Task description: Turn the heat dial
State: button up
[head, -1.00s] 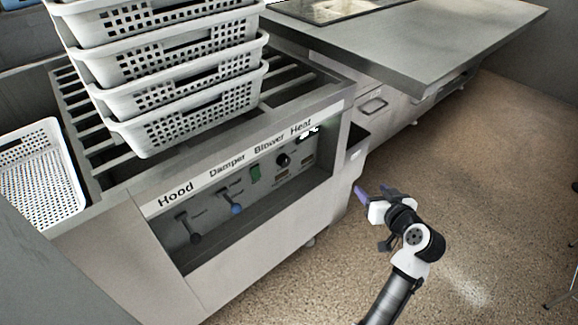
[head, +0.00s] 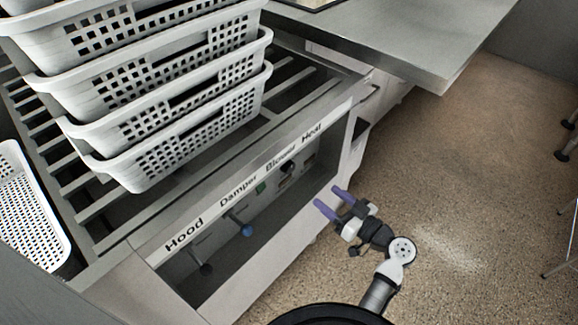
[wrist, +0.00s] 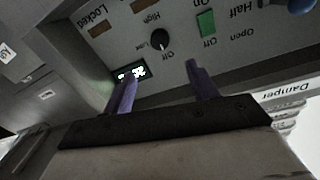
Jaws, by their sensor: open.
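The heat dial appears to be the small black round knob (head: 288,165) on the recessed control panel, near the Blower and Heat labels. In the wrist view this knob (wrist: 160,39) has a white pointer mark and printed words around it.
The panel also holds a green switch (wrist: 205,22), a blue-tipped damper lever (head: 246,230) and a dark hood lever (head: 206,268). Stacked white perforated baskets (head: 180,140) stand on the slatted rack above.

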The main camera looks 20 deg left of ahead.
aim_at(291, 169)
jog(key=p+x, duration=0.2)
jog(key=x, duration=1.1)
jog(key=shift+w+a, duration=0.1)
jog(key=shift+a, duration=0.1)
jog(key=shift+c, duration=0.2)
jog(key=c, duration=0.9)
jog(key=shift+c, duration=0.2)
